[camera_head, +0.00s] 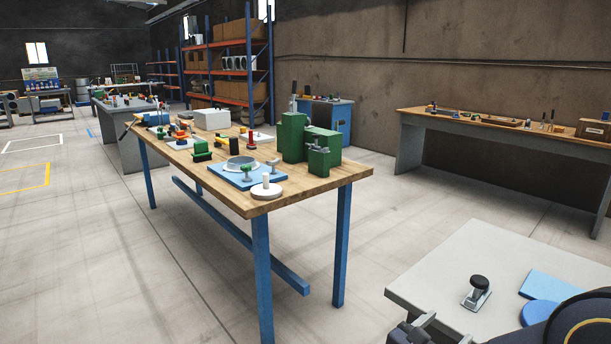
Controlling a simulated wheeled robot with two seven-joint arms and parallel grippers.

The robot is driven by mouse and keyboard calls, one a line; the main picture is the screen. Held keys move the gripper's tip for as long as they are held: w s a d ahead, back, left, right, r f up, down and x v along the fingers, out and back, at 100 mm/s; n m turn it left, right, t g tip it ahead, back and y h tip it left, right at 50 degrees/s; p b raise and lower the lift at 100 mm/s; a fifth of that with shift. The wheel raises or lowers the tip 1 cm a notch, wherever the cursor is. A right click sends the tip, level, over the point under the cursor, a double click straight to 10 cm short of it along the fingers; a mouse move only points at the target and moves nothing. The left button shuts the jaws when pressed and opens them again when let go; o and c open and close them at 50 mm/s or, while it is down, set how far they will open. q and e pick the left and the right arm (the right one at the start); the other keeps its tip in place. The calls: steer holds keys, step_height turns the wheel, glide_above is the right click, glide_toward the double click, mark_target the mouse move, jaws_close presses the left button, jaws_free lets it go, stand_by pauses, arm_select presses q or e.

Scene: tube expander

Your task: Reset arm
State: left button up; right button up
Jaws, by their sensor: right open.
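My right gripper (430,328) shows at the bottom edge, at the front left corner of a light grey table (430,275). It is open, and no object shows between its fingers. Much of it is cut off by the frame edge. A dark rounded link of my own arm fills the lower right corner. My left gripper is not in view. A small metal tool with a black knob (478,288) stands on the grey table, to the right of the gripper and apart from it.
A blue plate (545,285) and blue disc (537,312) lie on the grey table. A wooden workbench (310,189) with blue legs holds a green machine (293,138), a blue board (226,177) and a white disc (267,191). Open floor (110,260) lies left.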

steer(key=s+d+f+m+g+y, duration=0.3)
steer(key=s+d+f+m+g, duration=0.1)
steer(key=s+d+m+g, duration=0.6)
steer(key=s+a+f+m+y, duration=0.2)
steer(key=s+a+m+y, duration=0.15)
steer(key=s, duration=0.25)
steer(key=s+a+f+m+y, duration=0.3)
steer(key=s+m+y, duration=0.2)
steer(key=s, duration=0.1)
steer(key=w+a+r+m+t+y, duration=0.1)
steer(key=a+r+m+t+y, duration=0.5)
steer(key=m, duration=0.3)
arm_select(q)
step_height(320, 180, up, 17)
steer(key=p, duration=1.7)
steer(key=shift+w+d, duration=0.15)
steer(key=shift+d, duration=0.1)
arm_select(e)
step_height(320, 180, up, 15)
steer(key=a+g, duration=0.1)
steer(key=shift+a+r, duration=0.2)
steer(key=shift+a, duration=0.05)
steer(key=shift+n, duration=0.25)
steer(key=shift+c, duration=0.2)
